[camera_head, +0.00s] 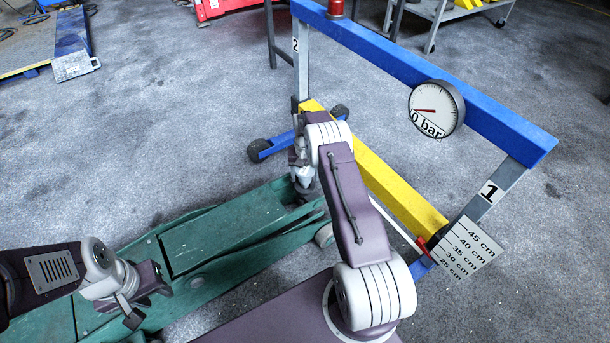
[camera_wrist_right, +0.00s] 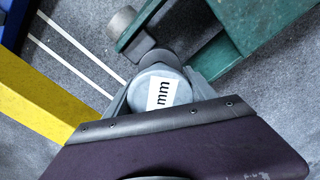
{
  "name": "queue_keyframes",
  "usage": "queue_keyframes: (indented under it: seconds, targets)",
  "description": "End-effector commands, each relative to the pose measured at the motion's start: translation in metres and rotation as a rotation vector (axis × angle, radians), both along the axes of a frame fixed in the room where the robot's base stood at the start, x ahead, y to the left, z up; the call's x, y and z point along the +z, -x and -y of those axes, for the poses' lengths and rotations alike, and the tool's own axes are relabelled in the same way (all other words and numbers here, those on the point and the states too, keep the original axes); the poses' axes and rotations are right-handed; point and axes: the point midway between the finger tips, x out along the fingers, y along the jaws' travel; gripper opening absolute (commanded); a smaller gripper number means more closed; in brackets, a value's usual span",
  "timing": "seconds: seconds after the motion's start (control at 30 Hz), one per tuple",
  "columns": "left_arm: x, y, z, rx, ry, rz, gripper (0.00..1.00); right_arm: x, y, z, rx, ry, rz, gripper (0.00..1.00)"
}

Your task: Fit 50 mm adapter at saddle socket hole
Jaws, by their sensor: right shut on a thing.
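The green trolley jack (camera_head: 215,235) lies along the floor, its saddle end under my right gripper (camera_head: 303,180). My right gripper, also in the right wrist view (camera_wrist_right: 160,88), is shut on a grey round adapter (camera_wrist_right: 146,97) with a white label; only "mm" is readable. A darker round part (camera_wrist_right: 158,61), probably the saddle, shows just beyond the adapter. The socket hole is hidden, and I cannot tell whether the adapter touches the saddle or is above it. My left gripper (camera_head: 150,303) is open and empty over the jack's near end.
A blue press frame with a yellow lower beam (camera_head: 400,190) stands close to the right of my right gripper. It carries a gauge (camera_head: 436,109) reading about 0 bar and a height scale (camera_head: 466,247). Grey floor (camera_head: 180,130) is clear behind the jack.

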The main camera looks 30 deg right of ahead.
Motion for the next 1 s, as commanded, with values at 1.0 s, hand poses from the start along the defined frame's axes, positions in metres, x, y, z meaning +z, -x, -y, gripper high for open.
queue_keyframes:
  seconds: [1.0]
  targets:
    - [-0.016, 0.0, 0.0, 0.0, 0.0, 0.0, 0.36, -0.021, -0.001, 0.0, 0.0, 0.0, 0.003, 0.0]
